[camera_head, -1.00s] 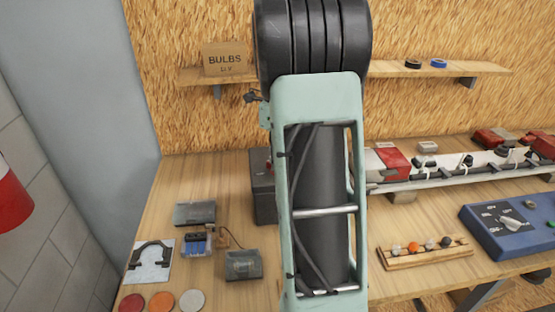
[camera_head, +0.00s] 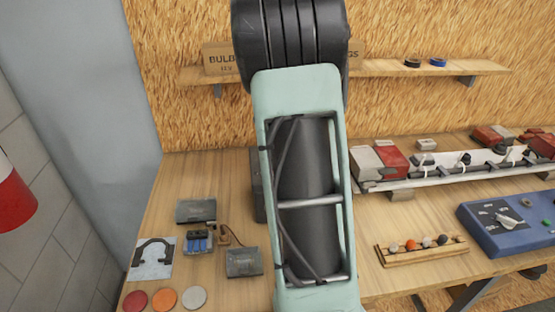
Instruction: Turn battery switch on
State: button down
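I cannot tell for sure which thing is the battery switch. A dark box (camera_head: 258,190) stands on the bench behind my arm, and only a strip of its left side shows. The rest of it is hidden. A blue control box (camera_head: 512,243) at the right edge has a pale rotary knob (camera_head: 508,220) on a dark dial; its lettering is too small to read. My pale green arm link fills the middle of the view. My gripper is not in view, so its opening and what it may touch cannot be seen.
On the left of the bench are small dark boxes (camera_head: 243,262), a blue-topped module (camera_head: 199,241) and coloured discs (camera_head: 162,299). At right are a wooden rack (camera_head: 425,251) and a white light bar (camera_head: 455,172). A shelf (camera_head: 390,69) holds cartons and tape rolls.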

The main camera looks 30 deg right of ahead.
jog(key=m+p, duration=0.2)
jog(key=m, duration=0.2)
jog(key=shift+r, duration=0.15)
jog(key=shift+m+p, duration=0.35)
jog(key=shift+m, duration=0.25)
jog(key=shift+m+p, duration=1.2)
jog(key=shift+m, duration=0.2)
